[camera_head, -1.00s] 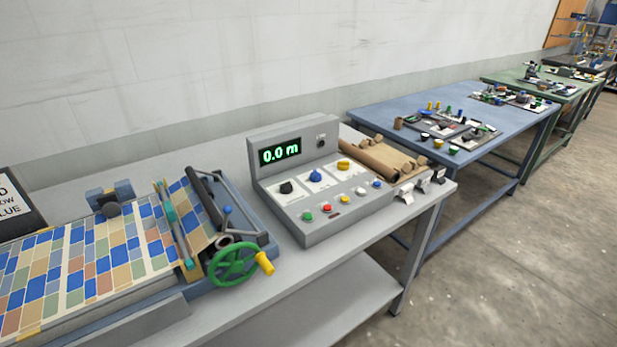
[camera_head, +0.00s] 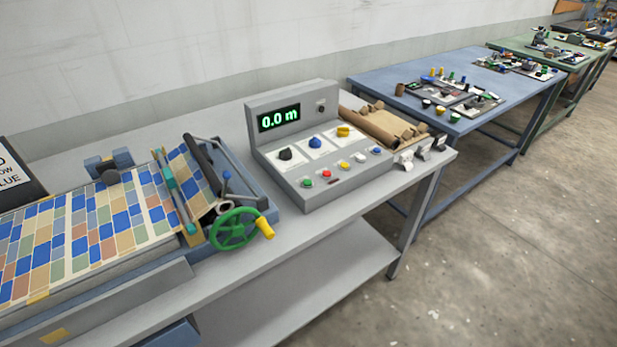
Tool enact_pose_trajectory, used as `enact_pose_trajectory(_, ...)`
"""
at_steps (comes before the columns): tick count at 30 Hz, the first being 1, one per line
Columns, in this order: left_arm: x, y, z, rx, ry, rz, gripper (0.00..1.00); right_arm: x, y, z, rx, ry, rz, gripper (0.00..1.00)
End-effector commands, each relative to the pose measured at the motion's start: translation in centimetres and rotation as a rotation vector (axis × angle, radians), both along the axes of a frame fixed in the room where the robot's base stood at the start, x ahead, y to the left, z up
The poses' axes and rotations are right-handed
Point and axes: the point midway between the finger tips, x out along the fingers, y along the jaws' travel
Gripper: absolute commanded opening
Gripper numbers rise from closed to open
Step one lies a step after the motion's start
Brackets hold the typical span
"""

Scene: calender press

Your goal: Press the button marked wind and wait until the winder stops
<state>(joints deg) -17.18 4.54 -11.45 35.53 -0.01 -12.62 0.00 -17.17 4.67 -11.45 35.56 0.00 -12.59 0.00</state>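A grey control console (camera_head: 322,191) stands on the grey bench, with a display (camera_head: 279,118) reading 0.0 m in green. Neither gripper is in view.
Left of the console is the press with patterned sheet (camera_head: 85,232), dark roller (camera_head: 202,165) and green handwheel (camera_head: 233,230) with a yellow handle. Brown rolls (camera_head: 370,128) lie right of the console. A blue table (camera_head: 440,70) stands beyond. Open floor (camera_head: 480,250) lies at the right.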

Motion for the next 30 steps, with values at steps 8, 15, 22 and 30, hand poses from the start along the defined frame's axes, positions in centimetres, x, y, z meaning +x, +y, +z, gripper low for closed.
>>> enact_pose_trajectory(8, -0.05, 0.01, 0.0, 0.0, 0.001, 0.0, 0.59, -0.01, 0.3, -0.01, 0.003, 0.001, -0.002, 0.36)
enact_pose_trajectory(15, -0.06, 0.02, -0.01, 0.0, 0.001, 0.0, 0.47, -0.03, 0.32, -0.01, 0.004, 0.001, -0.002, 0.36)
enact_pose_trajectory(22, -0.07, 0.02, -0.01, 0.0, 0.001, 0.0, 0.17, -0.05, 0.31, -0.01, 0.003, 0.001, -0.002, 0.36)
enact_pose_trajectory(30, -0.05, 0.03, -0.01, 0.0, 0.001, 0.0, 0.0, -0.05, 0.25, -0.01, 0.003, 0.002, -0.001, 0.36)
